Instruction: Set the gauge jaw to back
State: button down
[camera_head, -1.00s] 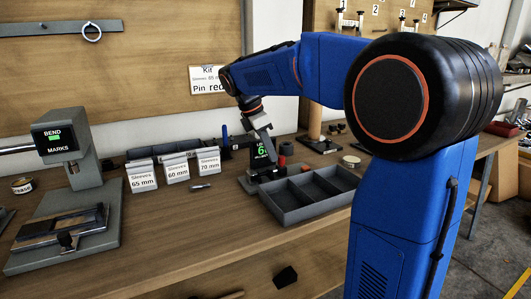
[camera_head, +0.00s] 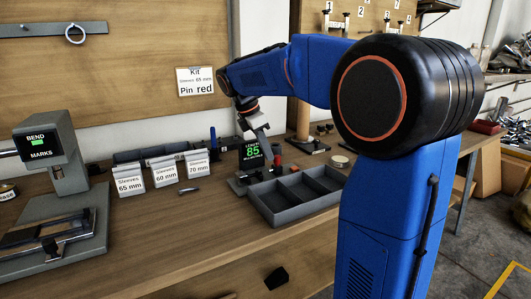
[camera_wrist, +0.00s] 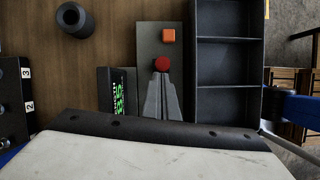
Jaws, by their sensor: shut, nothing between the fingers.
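The length gauge (camera_head: 252,153) stands on the bench behind the dark tray, its black display showing a green 85. In the wrist view its grey base plate (camera_wrist: 148,42) carries a round red knob (camera_wrist: 162,63) and an orange square block (camera_wrist: 168,36). The gauge display (camera_wrist: 117,92) is seen at a steep angle there. My gripper (camera_wrist: 162,76) is shut with nothing between its fingers. Its tips point at the red knob and overlap its near edge; I cannot tell whether they touch. In the head view my gripper (camera_head: 262,131) is beside the display. I cannot clearly make out the jaw.
A dark compartment tray (camera_head: 297,192) sits right of the gauge and shows in the wrist view (camera_wrist: 228,45). Sleeve bins (camera_head: 163,171) and a bend-marks press (camera_head: 60,190) stand to the left. A kit sign (camera_head: 195,81) reads sleeves 65 mm, pin red.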

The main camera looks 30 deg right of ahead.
jog(key=a, duration=0.4)
jog(key=shift+w+a+r, duration=0.2)
jog(key=shift+w+r, duration=0.15)
jog(key=v, duration=0.9)
jog(key=shift+s+r, duration=0.1)
jog(key=shift+s, duration=0.05)
